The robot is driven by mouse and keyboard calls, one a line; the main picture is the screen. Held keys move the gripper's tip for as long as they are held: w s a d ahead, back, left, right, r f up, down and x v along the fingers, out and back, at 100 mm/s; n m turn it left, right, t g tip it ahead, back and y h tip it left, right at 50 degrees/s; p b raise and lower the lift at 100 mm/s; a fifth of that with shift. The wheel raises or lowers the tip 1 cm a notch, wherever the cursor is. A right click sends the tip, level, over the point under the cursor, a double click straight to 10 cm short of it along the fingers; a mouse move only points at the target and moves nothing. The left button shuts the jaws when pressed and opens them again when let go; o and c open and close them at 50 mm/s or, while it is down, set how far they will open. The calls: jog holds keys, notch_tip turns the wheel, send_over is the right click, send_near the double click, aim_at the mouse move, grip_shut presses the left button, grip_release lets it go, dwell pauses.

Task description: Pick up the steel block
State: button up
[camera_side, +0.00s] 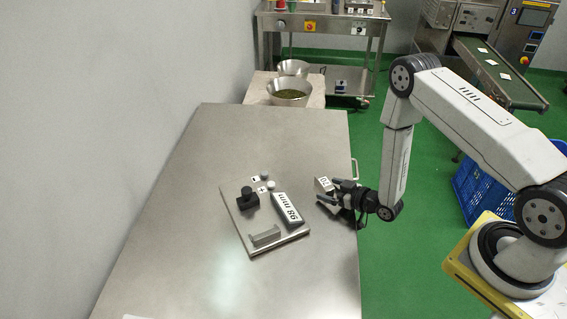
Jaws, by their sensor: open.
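A small grey steel block (322,185) with a white marked label on it is on the steel table (190,235), toward its right edge. My gripper (330,191) reaches in from the right, low over the table and pointing left. Its dark fingers are open and right at the block. The fingers partly cover the block, and I cannot tell whether they touch it.
Bowls (289,91) stand behind the table.

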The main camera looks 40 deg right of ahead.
jog(key=shift+w+a+f, duration=0.15)
jog(key=shift+w+f, duration=0.05)
jog(key=shift+w, duration=0.35)
grip_shut()
dwell(1.4)
